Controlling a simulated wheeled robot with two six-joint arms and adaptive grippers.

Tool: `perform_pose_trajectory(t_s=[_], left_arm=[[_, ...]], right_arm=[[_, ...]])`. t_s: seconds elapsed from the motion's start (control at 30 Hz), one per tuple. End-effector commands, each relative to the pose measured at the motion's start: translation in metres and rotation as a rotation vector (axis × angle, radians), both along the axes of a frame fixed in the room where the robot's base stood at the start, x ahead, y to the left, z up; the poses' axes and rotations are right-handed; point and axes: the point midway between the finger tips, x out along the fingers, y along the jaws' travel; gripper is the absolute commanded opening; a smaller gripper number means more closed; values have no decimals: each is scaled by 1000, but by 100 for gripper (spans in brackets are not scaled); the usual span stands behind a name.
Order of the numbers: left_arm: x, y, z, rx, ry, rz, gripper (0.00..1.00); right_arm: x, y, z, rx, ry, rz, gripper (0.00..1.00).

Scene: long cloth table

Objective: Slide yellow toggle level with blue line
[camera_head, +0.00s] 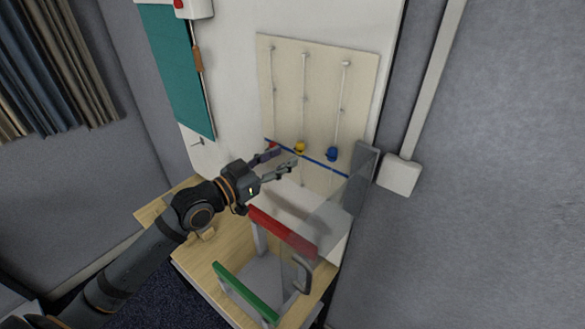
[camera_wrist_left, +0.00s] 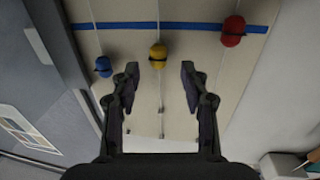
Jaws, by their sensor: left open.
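The yellow toggle (camera_head: 299,147) sits on the middle rod of a cream board, just above the blue line (camera_head: 315,161). In the left wrist view, where the board looks upside down, the yellow toggle (camera_wrist_left: 158,55) is a short gap from the blue line (camera_wrist_left: 180,27). My left gripper (camera_head: 284,158) is open in front of the board. In the wrist view the left gripper (camera_wrist_left: 160,68) has its fingertips either side of the yellow toggle's near end, with gaps on both sides; contact is not visible. My right gripper is not in view.
The blue toggle (camera_head: 332,154) is on the right rod, off the line. The red toggle (camera_wrist_left: 233,30) is on the line, partly hidden by my gripper in the head view. A clear panel with a handle (camera_head: 302,275), a red bar (camera_head: 283,232) and a green bar (camera_head: 245,293) stand below.

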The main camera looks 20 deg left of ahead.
Motion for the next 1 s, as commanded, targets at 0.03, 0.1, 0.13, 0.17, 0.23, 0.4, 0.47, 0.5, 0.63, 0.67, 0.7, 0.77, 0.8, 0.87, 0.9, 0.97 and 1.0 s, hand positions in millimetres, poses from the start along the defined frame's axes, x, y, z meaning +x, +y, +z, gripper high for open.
perform_pose_trajectory(t_s=[0.03,0.1,0.13,0.17,0.23,0.4,0.47,0.5,0.63,0.67,0.7,0.77,0.8,0.87,0.9,0.97,1.0], left_arm=[[7,-4,-7,-10,-9,1,45],[14,-10,-6,-10,-9,-6,45],[17,-11,-2,-9,-8,-5,45],[20,-12,0,-9,-6,-2,45],[26,-14,1,-7,-5,0,45],[34,-20,1,-2,-2,-4,45],[35,-21,1,-2,-1,-6,45],[36,-22,2,-1,0,-6,45],[36,-22,2,0,0,-6,45],[36,-22,2,0,0,-6,45],[36,-22,2,0,0,-6,45],[36,-22,1,0,0,-6,41],[36,-22,1,0,0,-6,36],[36,-22,1,0,0,-6,27],[36,-22,1,0,0,-6,22],[36,-22,1,0,0,-6,14],[36,-22,1,0,0,-6,8]], right_arm=[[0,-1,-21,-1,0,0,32],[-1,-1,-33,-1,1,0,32],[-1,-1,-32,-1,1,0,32],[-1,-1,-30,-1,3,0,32],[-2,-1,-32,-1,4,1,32],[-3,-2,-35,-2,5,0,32],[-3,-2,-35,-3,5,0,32],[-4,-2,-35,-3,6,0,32],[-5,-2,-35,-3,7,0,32],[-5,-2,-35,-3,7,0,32],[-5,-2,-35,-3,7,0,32],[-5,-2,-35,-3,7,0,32],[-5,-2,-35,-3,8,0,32],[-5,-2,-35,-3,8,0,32],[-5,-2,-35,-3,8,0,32],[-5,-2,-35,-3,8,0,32],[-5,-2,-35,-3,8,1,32]])
